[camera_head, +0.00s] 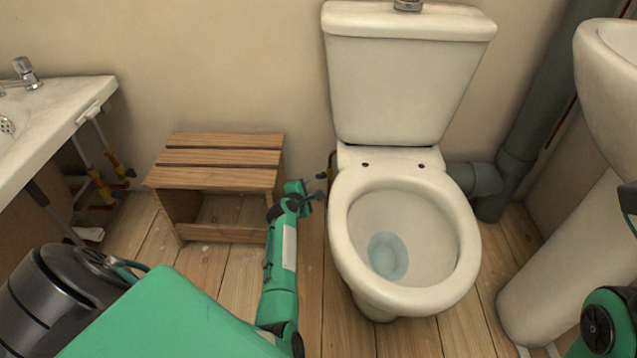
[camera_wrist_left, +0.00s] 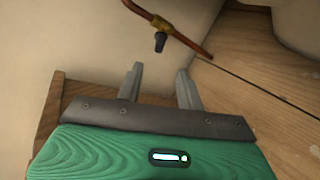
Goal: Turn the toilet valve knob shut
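The toilet valve knob (camera_wrist_left: 160,42) is small and black and hangs on a short stem from a copper pipe (camera_wrist_left: 165,24) by the wall. In the head view, the knob (camera_head: 321,176) is a small dark spot left of the toilet bowl, beside the pipe (camera_head: 331,163). My left gripper (camera_head: 314,195) is close to the knob, in front of it. In the left wrist view, my left gripper (camera_wrist_left: 160,76) has its fingers apart with nothing between them. The knob is just beyond the fingertips, roughly centred, apart from them. My right gripper is not visible.
The toilet (camera_head: 395,200) stands right of my left gripper. A wooden step stool (camera_head: 222,158) is close on its left. A sink (camera_head: 50,125) is at the left, a pedestal basin (camera_head: 565,265) at the right. Bare wooden floor shows between stool and toilet.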

